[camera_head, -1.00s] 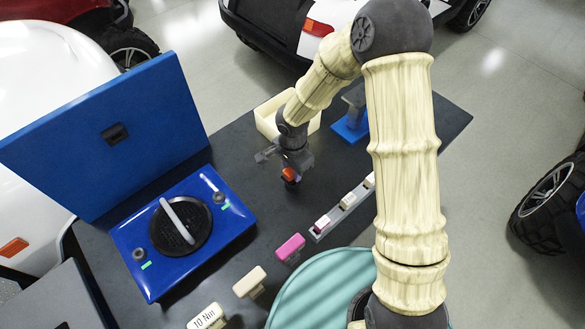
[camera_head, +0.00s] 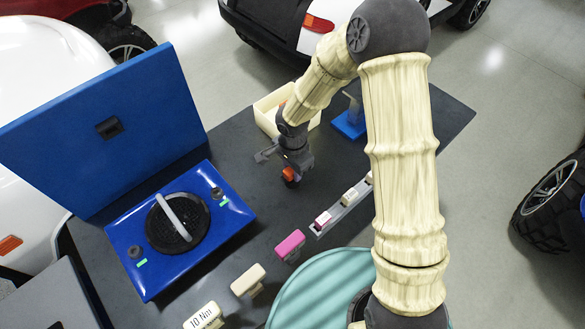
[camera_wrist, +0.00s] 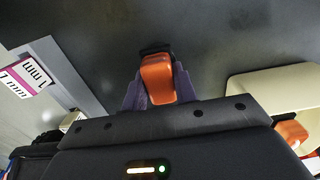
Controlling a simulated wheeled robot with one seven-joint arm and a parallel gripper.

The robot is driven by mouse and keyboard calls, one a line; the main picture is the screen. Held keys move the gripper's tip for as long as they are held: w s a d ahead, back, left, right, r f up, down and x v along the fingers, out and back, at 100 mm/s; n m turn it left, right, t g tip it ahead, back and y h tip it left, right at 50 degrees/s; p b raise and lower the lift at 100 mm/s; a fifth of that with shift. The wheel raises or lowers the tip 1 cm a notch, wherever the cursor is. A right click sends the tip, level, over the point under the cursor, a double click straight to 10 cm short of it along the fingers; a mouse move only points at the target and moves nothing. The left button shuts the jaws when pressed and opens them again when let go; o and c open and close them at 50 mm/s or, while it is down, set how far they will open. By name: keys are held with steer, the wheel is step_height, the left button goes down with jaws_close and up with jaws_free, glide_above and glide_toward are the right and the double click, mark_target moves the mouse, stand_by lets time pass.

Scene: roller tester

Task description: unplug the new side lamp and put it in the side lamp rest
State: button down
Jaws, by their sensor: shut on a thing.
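My gripper (camera_head: 290,178) is shut on a small orange block with a dark end, the side lamp (camera_wrist: 158,78). In the wrist view the fingers flank it on both sides. In the head view the orange lamp (camera_head: 290,174) shows at the fingertips, above the dark bench top. No plug or socket shows at it. A second orange piece (camera_wrist: 292,132) is in the cream box in the wrist view. I cannot tell for sure which thing is the side lamp rest; a blue stand (camera_head: 350,124) is partly hidden behind my arm.
The cream box (camera_head: 267,104) stands behind my gripper. A grey rail (camera_head: 340,212) with small blocks lies in front right. A pink block (camera_head: 290,245) and cream blocks (camera_head: 248,280) stand in front. A blue roller unit (camera_head: 130,240) and upright blue panel (camera_head: 85,150) are left.

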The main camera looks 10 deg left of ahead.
steer(key=shift+f+b, duration=0.4)
steer(key=shift+f, duration=0.1)
steer(key=c, duration=1)
jaws_free()
steer(key=shift+r, duration=0.1)
step_height(320, 180, up, 17)
steer(key=shift+r, duration=0.2)
